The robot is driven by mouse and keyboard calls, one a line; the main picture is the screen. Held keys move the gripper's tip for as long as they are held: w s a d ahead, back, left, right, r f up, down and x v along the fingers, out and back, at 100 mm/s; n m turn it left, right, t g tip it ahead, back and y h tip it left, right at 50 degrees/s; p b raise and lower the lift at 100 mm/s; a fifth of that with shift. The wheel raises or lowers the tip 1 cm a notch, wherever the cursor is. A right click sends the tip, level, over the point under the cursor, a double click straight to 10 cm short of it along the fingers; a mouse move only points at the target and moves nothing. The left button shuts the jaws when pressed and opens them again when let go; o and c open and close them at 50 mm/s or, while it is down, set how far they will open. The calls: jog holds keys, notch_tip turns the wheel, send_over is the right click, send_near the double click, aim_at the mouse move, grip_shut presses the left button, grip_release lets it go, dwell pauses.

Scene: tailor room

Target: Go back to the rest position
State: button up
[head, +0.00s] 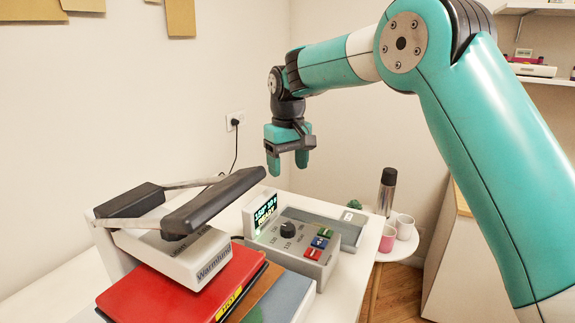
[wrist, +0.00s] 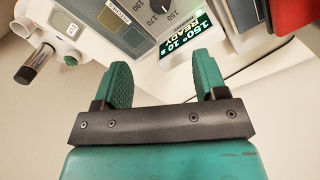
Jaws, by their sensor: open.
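My gripper (head: 288,160) hangs in the air above the back of the white table (head: 345,287), with its teal fingers pointing down. It is open and empty. In the wrist view the two fingers of my gripper (wrist: 163,82) stand apart with nothing between them. A grey control box (head: 296,243) with a dial and coloured buttons lies below and in front of it. The box's lit display (head: 263,213) reads 150° 10 s READY; the display also shows in the wrist view (wrist: 190,35).
A heat press (head: 170,250) with a raised black handle (head: 214,201) stands at left, by a red folder (head: 165,297). A small round side table (head: 398,250) at right holds a flask (head: 387,190) and cups (head: 404,226). A cord runs to a wall socket (head: 234,120).

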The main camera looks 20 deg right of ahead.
dwell(0.3)
jog(key=s+a+n+y, duration=0.2)
jog(key=s, duration=1.6)
jog(key=s+a+n+y, duration=0.2)
jog(key=s, duration=1.6)
jog(key=shift+a+r, duration=0.3)
jog(key=shift+a, duration=0.05)
